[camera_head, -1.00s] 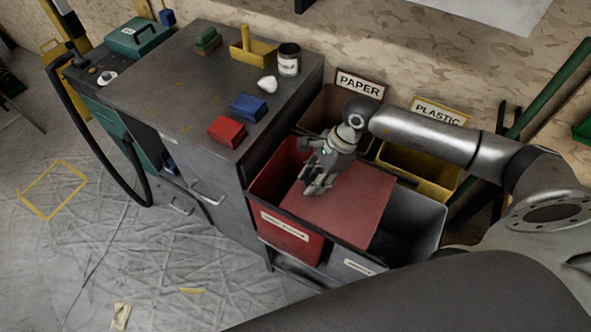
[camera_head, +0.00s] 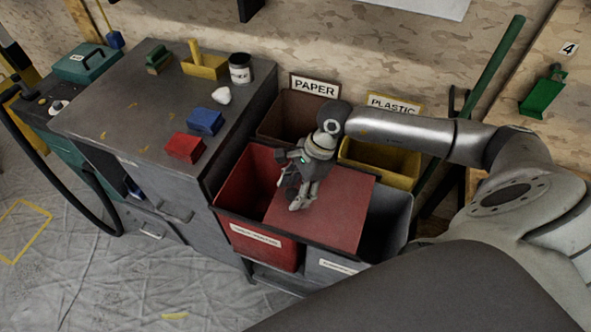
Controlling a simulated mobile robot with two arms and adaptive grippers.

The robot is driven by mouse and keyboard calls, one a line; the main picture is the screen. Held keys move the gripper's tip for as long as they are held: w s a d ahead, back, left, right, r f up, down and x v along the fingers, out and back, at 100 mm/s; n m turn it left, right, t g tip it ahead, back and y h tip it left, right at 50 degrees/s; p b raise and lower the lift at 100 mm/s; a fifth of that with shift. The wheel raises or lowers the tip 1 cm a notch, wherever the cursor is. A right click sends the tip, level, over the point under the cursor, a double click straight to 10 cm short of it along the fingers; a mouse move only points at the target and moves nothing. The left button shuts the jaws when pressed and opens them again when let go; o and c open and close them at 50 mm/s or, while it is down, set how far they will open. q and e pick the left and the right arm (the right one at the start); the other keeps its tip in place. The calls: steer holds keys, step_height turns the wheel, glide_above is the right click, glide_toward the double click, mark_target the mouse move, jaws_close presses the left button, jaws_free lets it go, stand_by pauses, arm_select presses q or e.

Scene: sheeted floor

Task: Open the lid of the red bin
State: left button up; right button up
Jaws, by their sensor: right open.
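The red bin (camera_head: 262,246) stands in the front row beside the grey cabinet. Its flat red lid (camera_head: 335,217) lies shifted to the right, partly over the grey bin (camera_head: 335,262) beside it. The left part of the red bin's opening is uncovered and its red inside shows. My right gripper (camera_head: 298,199) is open and points down at the left part of the lid. I cannot tell whether its fingertips touch the lid. The gripper hides part of the lid's left and back edges. My left gripper is not in view.
Behind stand a brown paper bin (camera_head: 284,118) and a yellow plastic bin (camera_head: 403,162). The grey cabinet (camera_head: 120,115) at left carries a red block (camera_head: 185,148), a blue block (camera_head: 205,122) and a can (camera_head: 240,69). The floor in front is clear.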

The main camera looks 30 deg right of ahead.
steer(key=shift+r, duration=0.1)
steer(key=v, duration=1.1)
steer(key=shift+d+r, duration=0.15)
steer(key=shift+r, duration=0.25)
